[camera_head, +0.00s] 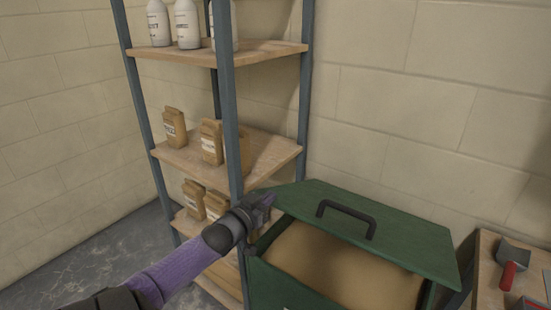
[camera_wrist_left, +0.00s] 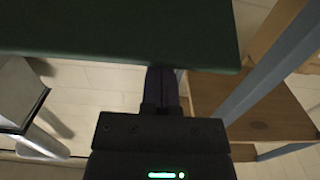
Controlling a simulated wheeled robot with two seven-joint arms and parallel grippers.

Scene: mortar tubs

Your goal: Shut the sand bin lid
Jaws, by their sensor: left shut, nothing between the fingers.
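The green sand bin (camera_head: 285,285) stands at the lower right of the head view, with brown sand (camera_head: 345,268) in it. Its green lid (camera_head: 385,232), with a black handle (camera_head: 346,216), is partly open and tilted over the sand, leaving a gap at the front. My left gripper (camera_head: 266,200) is shut and empty at the lid's left edge. In the left wrist view the shut fingers (camera_wrist_left: 161,88) reach up to the edge of the dark green lid (camera_wrist_left: 120,30). I cannot tell whether they touch it. My right gripper is not in view.
A metal shelf with wooden boards (camera_head: 270,150) stands left of the bin, close to my left arm. It holds paper bags (camera_head: 174,128) and white bottles (camera_head: 187,25). A wooden bench (camera_head: 488,275) with red-handled tools (camera_head: 508,275) is at the right. A block wall is behind.

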